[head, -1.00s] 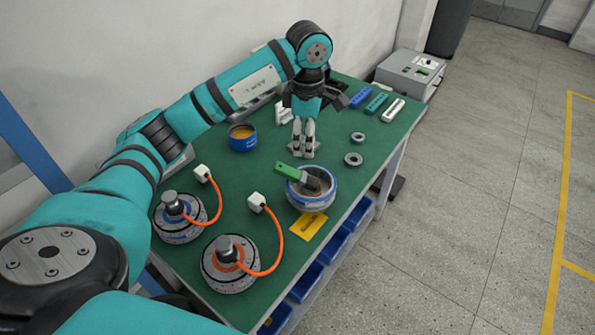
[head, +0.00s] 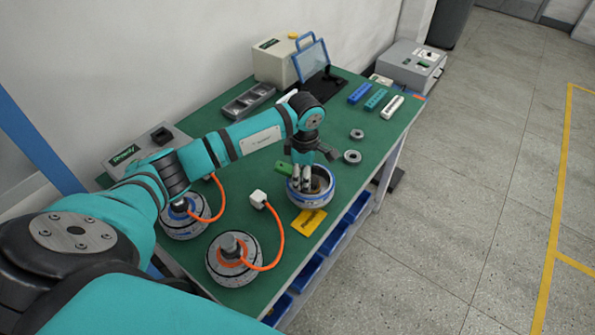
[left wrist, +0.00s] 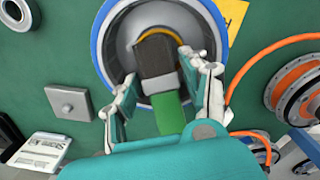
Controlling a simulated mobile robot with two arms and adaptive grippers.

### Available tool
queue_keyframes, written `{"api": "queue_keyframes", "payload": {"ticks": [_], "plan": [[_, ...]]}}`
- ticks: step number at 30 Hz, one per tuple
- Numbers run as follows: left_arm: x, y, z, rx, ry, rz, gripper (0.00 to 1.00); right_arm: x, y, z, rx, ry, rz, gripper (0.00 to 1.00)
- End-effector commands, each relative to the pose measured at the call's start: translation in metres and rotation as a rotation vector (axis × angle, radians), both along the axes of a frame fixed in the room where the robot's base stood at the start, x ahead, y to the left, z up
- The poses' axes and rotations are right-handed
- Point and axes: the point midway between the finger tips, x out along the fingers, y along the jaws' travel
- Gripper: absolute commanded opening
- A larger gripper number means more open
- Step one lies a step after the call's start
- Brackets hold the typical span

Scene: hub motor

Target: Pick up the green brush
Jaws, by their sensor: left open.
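The green brush lies in a round silver housing with a blue rim (head: 325,200), its green handle (head: 283,168) sticking out over the rim to the left. In the left wrist view the dark brush head (left wrist: 154,54) lies inside the housing and the green handle (left wrist: 169,115) points toward my gripper. My left gripper (head: 301,184) is open and points down at the housing. In the left wrist view its fingers (left wrist: 161,70) are on either side of the brush, with gaps visible. My right gripper is in neither current view.
Two hub motors with orange cables (head: 232,268) stand at the front left. A yellow card (head: 307,222) lies in front of the housing. Two grey rings (head: 352,157) and several coloured blocks (head: 376,99) are to the right. The green table (head: 362,175) is bare around the rings.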

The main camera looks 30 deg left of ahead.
Motion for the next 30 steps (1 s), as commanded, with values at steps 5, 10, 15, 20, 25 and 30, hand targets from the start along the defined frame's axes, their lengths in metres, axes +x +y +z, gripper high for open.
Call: {"api": "queue_keyframes", "payload": {"ticks": [5, 10, 15, 20, 25, 30], "plan": [[0.0, 0.0, -0.001, 0.001, 0.0, 0.0, 0.47, 0.0, 0.0, 0.0, 0.0, 0.0, 0.0, 0.0], [0.0, 0.0, -0.001, 0.001, 0.0, 0.0, 0.28, 0.0, 0.0, 0.0, 0.0, 0.0, 0.0, 0.0], [0.0, 0.0, -0.001, 0.001, 0.0, 0.0, 0.06, 0.0, 0.0, 0.0, 0.0, 0.0, 0.0, 0.0], [0.0, 0.0, 0.0, 0.0, -0.001, 0.0, 0.01, 0.0, 0.0, 0.0, 0.0, 0.0, 0.0, 0.0], [0.001, 0.0, 0.001, 0.001, -0.002, 0.0, 0.01, 0.0, 0.0, -0.002, 0.0, 0.0, 0.0, 0.0], [0.001, 0.0, 0.013, 0.001, -0.004, -0.002, 0.01, 0.0, 0.0, -0.008, 0.0, 0.0, 0.0, 0.0]]}}
